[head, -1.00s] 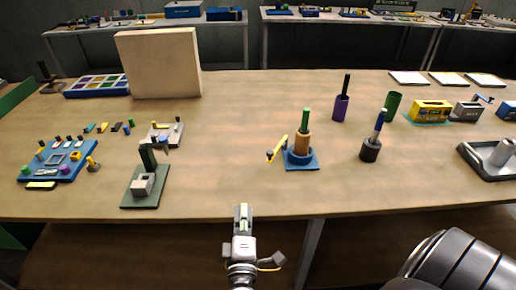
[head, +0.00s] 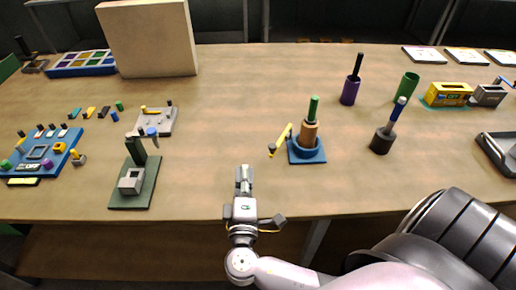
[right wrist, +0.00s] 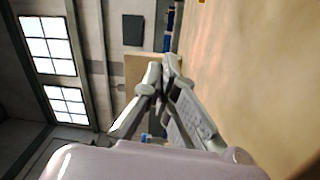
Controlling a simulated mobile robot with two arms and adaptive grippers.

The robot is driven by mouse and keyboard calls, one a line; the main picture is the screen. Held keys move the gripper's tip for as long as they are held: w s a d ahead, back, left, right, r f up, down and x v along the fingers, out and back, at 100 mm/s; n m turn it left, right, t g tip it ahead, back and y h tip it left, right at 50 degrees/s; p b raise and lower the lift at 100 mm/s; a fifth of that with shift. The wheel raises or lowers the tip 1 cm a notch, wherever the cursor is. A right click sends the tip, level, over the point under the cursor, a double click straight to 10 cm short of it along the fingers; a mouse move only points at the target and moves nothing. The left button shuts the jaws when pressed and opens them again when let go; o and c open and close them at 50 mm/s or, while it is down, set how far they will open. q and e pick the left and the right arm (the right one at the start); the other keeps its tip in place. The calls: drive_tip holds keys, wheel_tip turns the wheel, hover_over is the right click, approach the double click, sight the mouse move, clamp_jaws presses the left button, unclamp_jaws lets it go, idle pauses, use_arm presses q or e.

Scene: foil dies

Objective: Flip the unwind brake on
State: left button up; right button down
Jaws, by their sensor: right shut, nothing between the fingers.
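A yellow lever (head: 281,139) with a dark end stands tilted at the left side of a blue base (head: 307,158). The base carries a copper-brown roll (head: 309,134) with a green-topped post (head: 313,108). This lever looks like the unwind brake, but no label is readable. My right gripper (head: 244,172) is shut and empty over the front part of the table, left of the lever and nearer to me, apart from it. In the right wrist view its shut fingers (right wrist: 165,68) show against the table and the wall. My left gripper is not in view.
A green press-like stand (head: 133,185) is left of my gripper. A grey plate (head: 157,122) with another small yellow lever lies behind that stand. A dark holder (head: 382,142) with a blue handle stands right of the blue base.

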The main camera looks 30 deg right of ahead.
drive_tip(key=f+p+x, duration=0.1)
drive_tip(key=p+x, duration=0.3)
drive_tip(key=x, duration=0.6)
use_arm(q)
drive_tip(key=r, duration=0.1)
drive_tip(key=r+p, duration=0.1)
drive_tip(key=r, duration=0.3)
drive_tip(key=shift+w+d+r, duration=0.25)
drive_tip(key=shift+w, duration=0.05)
use_arm(e)
drive_tip(key=s+d, duration=0.2)
drive_tip(key=shift+s+d, duration=0.35)
drive_tip(key=shift+s, duration=0.05)
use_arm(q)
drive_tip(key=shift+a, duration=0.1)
use_arm(e)
drive_tip(key=shift+s, duration=0.15)
